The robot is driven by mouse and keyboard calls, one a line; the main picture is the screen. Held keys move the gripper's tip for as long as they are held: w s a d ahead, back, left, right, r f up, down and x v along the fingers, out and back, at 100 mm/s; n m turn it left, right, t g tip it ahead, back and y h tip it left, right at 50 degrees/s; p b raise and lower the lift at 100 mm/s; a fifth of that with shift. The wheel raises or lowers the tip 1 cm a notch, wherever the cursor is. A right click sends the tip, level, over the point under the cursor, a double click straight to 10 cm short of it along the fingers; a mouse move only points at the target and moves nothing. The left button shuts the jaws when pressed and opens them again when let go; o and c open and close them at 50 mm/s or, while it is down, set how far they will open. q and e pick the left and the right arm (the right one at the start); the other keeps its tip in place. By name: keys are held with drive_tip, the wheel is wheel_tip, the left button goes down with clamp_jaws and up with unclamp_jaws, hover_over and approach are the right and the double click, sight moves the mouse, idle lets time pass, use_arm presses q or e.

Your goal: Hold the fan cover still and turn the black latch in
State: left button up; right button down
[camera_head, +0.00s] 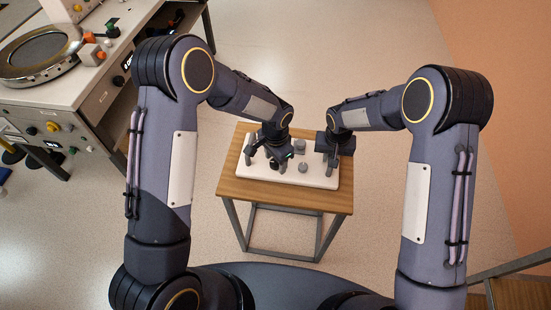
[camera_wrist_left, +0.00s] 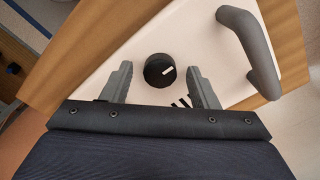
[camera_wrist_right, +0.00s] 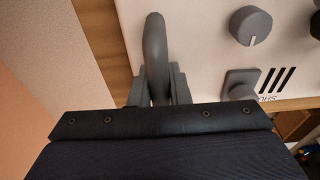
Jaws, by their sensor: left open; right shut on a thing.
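The fan cover is a white panel (camera_head: 322,182) on a small wooden table; it also shows in the left wrist view (camera_wrist_left: 215,50) and right wrist view (camera_wrist_right: 195,50). The black latch (camera_wrist_left: 159,70) is a round black knob with a white mark pointing right and slightly up in the left wrist view. My left gripper (camera_wrist_left: 160,86) is open, one finger on each side of the latch, with gaps showing. My right gripper (camera_wrist_right: 156,85) is shut on a grey bar handle (camera_wrist_right: 154,45) at the panel's right end.
Another grey handle (camera_wrist_left: 250,50) stands on the panel near my left gripper. A grey round knob (camera_wrist_right: 250,26) and a grey square piece (camera_wrist_right: 240,83) sit by black stripes. The wooden table (camera_head: 235,185) has a narrow bare border. A workbench (camera_head: 90,95) stands at left.

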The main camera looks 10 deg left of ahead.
use_arm(q)
wheel_tip(320, 180, up, 12)
idle(0.6)
use_arm(e)
drive_tip(key=c, duration=1.3)
unclamp_jaws()
